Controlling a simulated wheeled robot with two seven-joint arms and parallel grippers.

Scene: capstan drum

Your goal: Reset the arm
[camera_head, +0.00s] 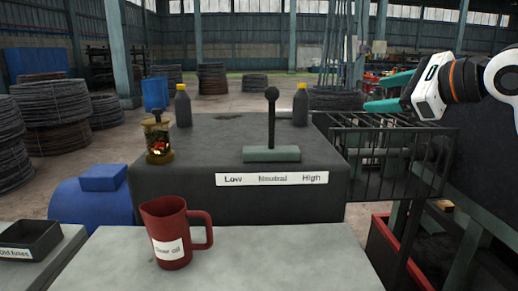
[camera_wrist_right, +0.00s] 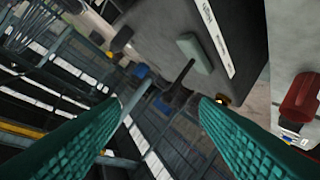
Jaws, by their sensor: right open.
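A black lever (camera_head: 271,122) with a round knob stands upright on a grey-green base plate (camera_head: 262,155) on top of a dark box. A white label strip (camera_head: 230,180) below it reads Low, Neutral, High, and the lever stands above Neutral. My right gripper (camera_head: 374,95) has teal fingers apart and empty, in the air to the right of the lever and not touching it. In the right wrist view the lever (camera_wrist_right: 184,74) and its base plate (camera_wrist_right: 195,52) show beyond the open fingers (camera_wrist_right: 160,104). My left gripper is not in view.
A red mug (camera_head: 165,229) labelled Gear oil stands on the front table. A glass jar with a brass base (camera_head: 158,143) and two dark yellow-capped bottles (camera_head: 183,108) (camera_head: 300,107) stand on the box. A black tray (camera_head: 30,238) is at left. A barred metal rack (camera_head: 385,160) is at right.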

